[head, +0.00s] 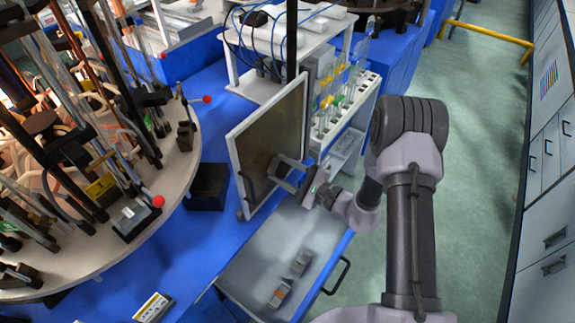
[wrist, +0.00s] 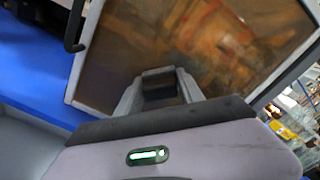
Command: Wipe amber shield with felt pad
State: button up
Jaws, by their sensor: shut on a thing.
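The amber shield (head: 262,128) is a brownish see-through pane in a pale frame, standing tilted at the edge of the blue bench. It fills much of the wrist view (wrist: 230,40), with smeary orange-brown tones across it. My gripper (head: 279,170) is at the lower part of the pane, on its right side in the head view. In the wrist view my gripper (wrist: 158,84) is shut on a dark block, which looks like the felt pad (wrist: 160,94). The pad is at or very near the pane; I cannot tell whether it touches. My fingers partly hide the pad.
A round table (head: 165,205) crowded with rods and tubes stands left. A rack with vials (head: 335,105) is behind the shield. A dark box (head: 208,187) sits left of it. The floor at right is clear.

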jog(key=shift+s+a+b, duration=0.3)
jog(key=shift+s+a, duration=0.4)
jog(key=shift+s, duration=0.25)
jog(key=shift+s+a+b, duration=0.3)
jog(key=shift+s+a, duration=0.4)
jog(key=shift+s, duration=0.2)
jog(key=b, duration=0.2)
send_near(262, 175)
jog(key=shift+w+a, duration=0.1)
jog(key=shift+a, duration=0.1)
jog(key=b+v, duration=0.1)
jog(key=v, duration=0.2)
